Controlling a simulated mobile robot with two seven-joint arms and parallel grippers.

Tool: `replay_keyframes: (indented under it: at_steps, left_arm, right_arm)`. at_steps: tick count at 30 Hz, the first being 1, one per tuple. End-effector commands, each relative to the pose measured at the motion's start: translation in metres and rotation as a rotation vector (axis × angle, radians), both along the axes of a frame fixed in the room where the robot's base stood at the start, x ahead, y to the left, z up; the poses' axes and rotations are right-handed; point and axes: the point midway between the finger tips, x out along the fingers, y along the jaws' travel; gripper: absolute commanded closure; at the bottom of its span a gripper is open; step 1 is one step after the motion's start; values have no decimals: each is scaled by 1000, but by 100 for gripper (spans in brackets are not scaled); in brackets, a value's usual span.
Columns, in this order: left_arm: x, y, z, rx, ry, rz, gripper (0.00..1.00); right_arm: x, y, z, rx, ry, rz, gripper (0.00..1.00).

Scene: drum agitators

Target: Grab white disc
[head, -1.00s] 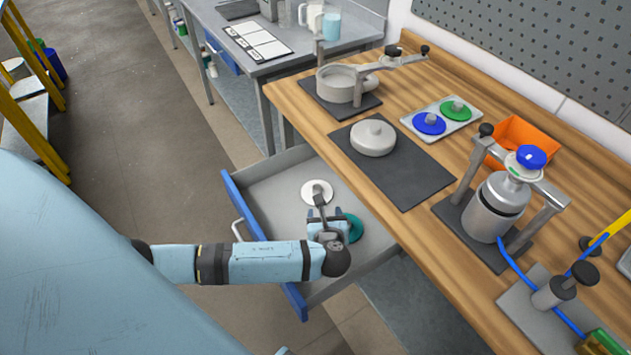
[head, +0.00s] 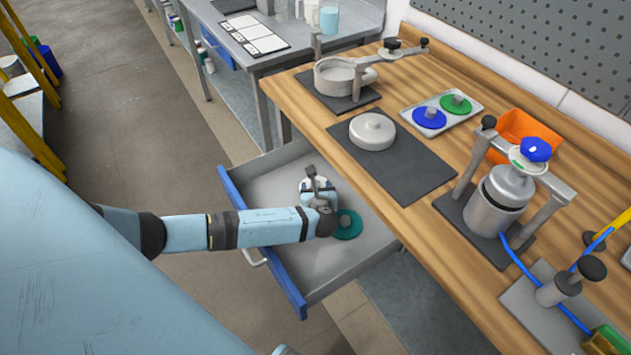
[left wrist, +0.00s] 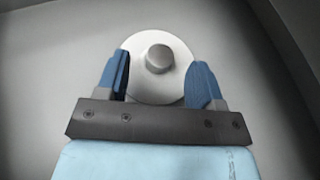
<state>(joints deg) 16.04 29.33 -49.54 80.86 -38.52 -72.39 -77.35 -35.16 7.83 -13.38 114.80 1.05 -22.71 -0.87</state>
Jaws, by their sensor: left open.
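The white disc (left wrist: 150,85) has a grey knob in its middle and lies on the drawer floor in the left wrist view. My left gripper (left wrist: 160,80) is open over it, its blue fingers on either side of the disc, with the knob between and slightly beyond them. Whether the fingers touch the disc I cannot tell. A teal disc (head: 347,225) lies in the drawer beside my wrist. My right gripper is not in view.
The drawer has a blue front (head: 260,240). The wooden bench (head: 440,215) above it holds a round grey lid (head: 372,131) on a dark mat, a tray with blue (head: 429,117) and green (head: 456,104) discs, an orange bin (head: 530,130) and a metal vessel (head: 497,200).

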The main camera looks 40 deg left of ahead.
Motion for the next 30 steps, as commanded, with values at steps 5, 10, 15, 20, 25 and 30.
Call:
replay_keyframes:
  at_steps: [5,10,15,20,25,30]
  left_arm:
    - [13,10,-7,0,0,0,39]
    - [13,11,-7,0,0,0,39]
    - [13,11,-7,0,0,0,62]
    - [13,11,-7,0,0,0,96]
    - [13,11,-7,0,0,-1,96]
    - [12,9,-4,-1,-1,-1,97]
  right_arm:
    - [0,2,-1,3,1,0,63]
    - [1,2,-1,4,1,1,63]
    - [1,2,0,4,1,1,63]
    - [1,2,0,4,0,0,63]
    - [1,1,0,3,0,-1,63]
    - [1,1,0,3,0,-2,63]
